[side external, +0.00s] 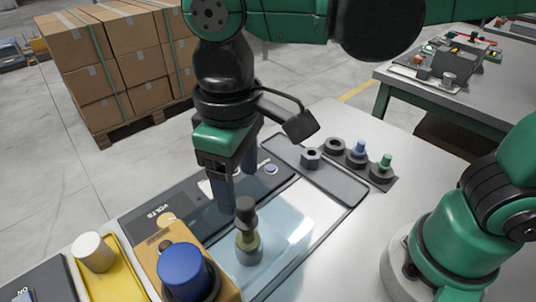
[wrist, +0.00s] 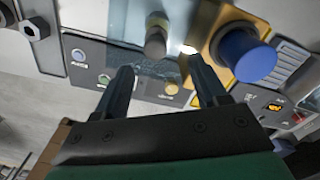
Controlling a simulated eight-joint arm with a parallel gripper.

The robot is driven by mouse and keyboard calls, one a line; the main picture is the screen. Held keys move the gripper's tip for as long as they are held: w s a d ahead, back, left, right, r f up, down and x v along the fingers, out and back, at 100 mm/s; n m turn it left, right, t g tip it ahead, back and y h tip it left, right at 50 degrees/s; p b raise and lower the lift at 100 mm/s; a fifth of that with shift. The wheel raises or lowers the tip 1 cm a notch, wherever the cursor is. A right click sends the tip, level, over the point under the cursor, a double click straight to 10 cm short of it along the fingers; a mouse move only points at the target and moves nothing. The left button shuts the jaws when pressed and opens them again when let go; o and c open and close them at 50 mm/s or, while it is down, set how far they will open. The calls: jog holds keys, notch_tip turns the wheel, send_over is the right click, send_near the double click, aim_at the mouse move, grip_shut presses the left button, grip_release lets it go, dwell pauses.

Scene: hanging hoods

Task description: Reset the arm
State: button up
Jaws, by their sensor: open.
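My gripper (side external: 238,180) points down over a workbench panel in the side external view. Its two dark fingers are apart, with nothing visible between them. In the wrist view my gripper (wrist: 160,85) shows both fingertips spread over the panel's edge. A dark knobbed post with an olive collar (side external: 247,235) stands upright on the glassy plate, just in front of the fingers. It also shows in the wrist view (wrist: 156,43), beyond the fingertips. I cannot tell whether a finger touches it.
A large blue knob (side external: 185,268) on a tan block stands front left, near a white cylinder (side external: 92,252) on a yellow tray. A grey tray (side external: 318,168) with a hex nut (side external: 311,159) and a dark rack of pegs (side external: 360,160) lie behind. Boxes (side external: 120,60) stand on a pallet.

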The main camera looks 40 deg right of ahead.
jog(key=shift+r, duration=0.5)
jog(key=w+d+f+m+t, duration=0.2)
jog(key=d+t, duration=0.1)
jog(key=d, duration=0.6)
jog(key=w+d+f+m+t, duration=0.1)
jog(key=d+f+m+t, duration=0.1)
jog(key=d, duration=0.6)
jog(key=shift+w+d+m+t, duration=0.35)
jog(key=shift+m+t, duration=0.35)
jog(key=shift+t, duration=0.4)
